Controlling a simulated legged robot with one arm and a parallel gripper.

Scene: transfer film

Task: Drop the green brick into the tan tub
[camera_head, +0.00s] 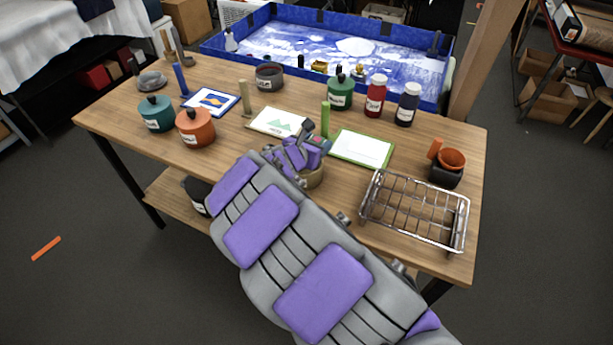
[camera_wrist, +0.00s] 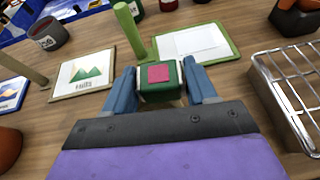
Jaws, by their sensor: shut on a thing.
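My gripper (camera_wrist: 160,80) is shut on the green brick (camera_wrist: 145,96), which has a pink-red patch on its near face in the wrist view. The blue fingers press on its left and right sides. In the head view my gripper (camera_head: 314,145) is above the table, and the brick is hard to make out there. The tan tub (camera_head: 316,179) stands on the table just below my gripper, largely hidden behind my arm. In the wrist view the tub is mostly hidden by the brick and my gripper.
A wire rack (camera_head: 415,208) stands to the right, near a dark pot with an orange cup (camera_head: 452,158). A green-framed board (camera_head: 362,148) and green post (camera_head: 325,118) are just behind. An orange pot (camera_head: 195,130) and teal pot (camera_head: 155,115) are left. Bottles (camera_head: 375,97) stand behind.

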